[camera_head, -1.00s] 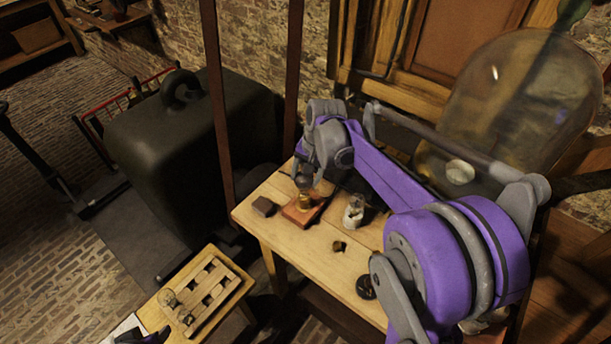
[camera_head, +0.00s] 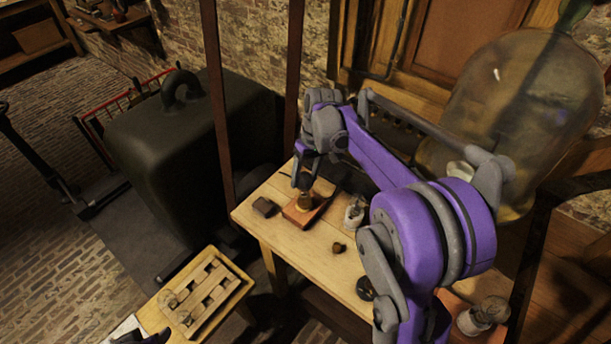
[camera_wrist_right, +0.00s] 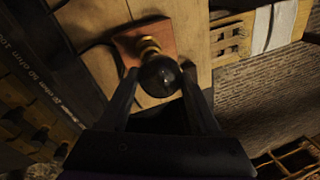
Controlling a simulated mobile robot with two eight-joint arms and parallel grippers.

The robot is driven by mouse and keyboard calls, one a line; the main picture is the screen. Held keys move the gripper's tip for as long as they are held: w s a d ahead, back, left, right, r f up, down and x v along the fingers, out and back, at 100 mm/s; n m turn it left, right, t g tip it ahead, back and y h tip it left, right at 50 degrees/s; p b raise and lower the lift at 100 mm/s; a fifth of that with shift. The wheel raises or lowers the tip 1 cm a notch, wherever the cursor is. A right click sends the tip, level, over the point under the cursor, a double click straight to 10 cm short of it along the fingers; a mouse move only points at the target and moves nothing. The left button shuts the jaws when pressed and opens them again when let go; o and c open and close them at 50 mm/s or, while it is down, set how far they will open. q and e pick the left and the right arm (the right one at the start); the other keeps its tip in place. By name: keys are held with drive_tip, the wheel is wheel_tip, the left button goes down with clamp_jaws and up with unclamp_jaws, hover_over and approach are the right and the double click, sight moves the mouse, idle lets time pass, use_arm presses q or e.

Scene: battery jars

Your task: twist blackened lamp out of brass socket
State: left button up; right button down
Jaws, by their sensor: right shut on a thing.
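The blackened lamp (camera_wrist_right: 160,75) is a dark round bulb between the two fingers of my right gripper (camera_wrist_right: 160,82) in the right wrist view. My right gripper is shut on it. The brass socket (camera_wrist_right: 148,46) shows just beyond the lamp, on a reddish wooden base (camera_wrist_right: 128,38). I cannot tell whether the lamp is still seated in the socket. In the head view my right gripper (camera_head: 305,183) points down over the brass socket (camera_head: 304,202) and the base (camera_head: 322,204); the fingers largely hide the lamp there.
A slotted wooden rack (camera_head: 205,297) lies lower left. A big glass jar (camera_head: 525,110) stands right. A dark shape is cut off at bottom left.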

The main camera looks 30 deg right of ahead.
drive_tip(key=shift+n, duration=0.8)
drive_tip(key=n+g, duration=0.1)
drive_tip(key=n, duration=0.4)
drive_tip(key=shift+w+a, duration=0.1)
drive_tip(key=shift+r, duration=0.2)
drive_tip(key=shift+p+v, duration=0.5)
drive_tip(key=shift+v, duration=0.4)
drive_tip(key=shift+a+r, duration=0.2)
drive_tip(key=shift+r, duration=0.05)
